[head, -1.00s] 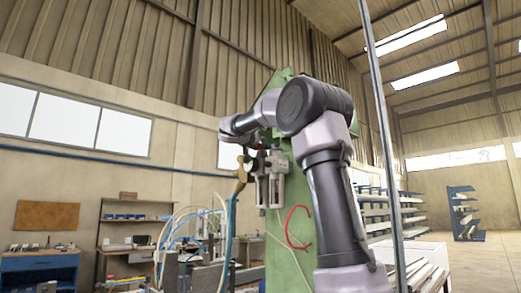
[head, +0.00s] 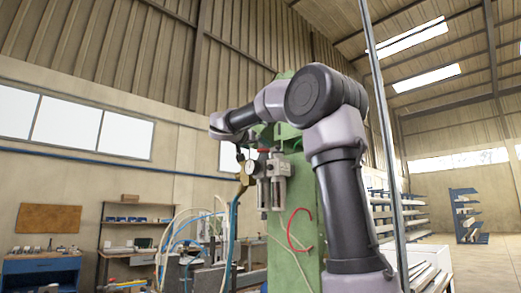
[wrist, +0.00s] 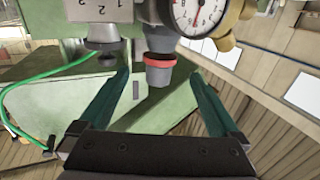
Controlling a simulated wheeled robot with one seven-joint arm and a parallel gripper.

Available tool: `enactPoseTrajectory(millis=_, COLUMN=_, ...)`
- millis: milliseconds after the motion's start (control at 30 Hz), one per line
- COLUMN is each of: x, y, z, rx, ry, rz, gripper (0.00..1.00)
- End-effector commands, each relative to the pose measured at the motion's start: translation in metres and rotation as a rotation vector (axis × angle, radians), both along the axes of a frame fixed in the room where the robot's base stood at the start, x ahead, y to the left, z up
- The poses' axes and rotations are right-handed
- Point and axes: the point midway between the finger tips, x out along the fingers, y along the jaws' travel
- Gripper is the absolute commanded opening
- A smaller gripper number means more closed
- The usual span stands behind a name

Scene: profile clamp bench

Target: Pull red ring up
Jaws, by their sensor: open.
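The red ring (wrist: 160,59) sits around a dark grey knob (wrist: 158,77) in the wrist view, below the gauge in the picture. My gripper (wrist: 161,73) is open, with one teal finger on each side of the knob. Gaps show between both fingers and the ring, and nothing is held. In the head view a small red spot, probably the ring (head: 263,150), shows on top of the grey air-regulator unit (head: 275,178) on the green column. The fingers cannot be made out there.
A round pressure gauge (wrist: 198,14) with a brass fitting stands close beside the knob. A green hose (wrist: 45,75) runs at the left. A red hose (head: 290,230) hangs on the green column (head: 305,200).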

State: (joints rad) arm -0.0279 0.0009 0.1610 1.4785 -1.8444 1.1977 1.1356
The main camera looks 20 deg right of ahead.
Motion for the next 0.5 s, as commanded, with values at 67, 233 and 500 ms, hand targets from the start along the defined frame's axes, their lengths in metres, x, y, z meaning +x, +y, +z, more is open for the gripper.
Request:
enactPoseTrajectory(millis=67, x=-0.011, y=0.013, z=0.001, rx=-0.002, ry=-0.001, rz=0.002, gripper=0.98)
enactPoseTrajectory(millis=233, x=-0.026, y=0.029, z=0.000, rx=-0.001, ry=0.000, rz=0.001, gripper=0.98)
enactPoseTrajectory(millis=500, x=-0.033, y=0.035, z=0.000, rx=-0.001, ry=0.000, rz=-0.001, gripper=0.98)
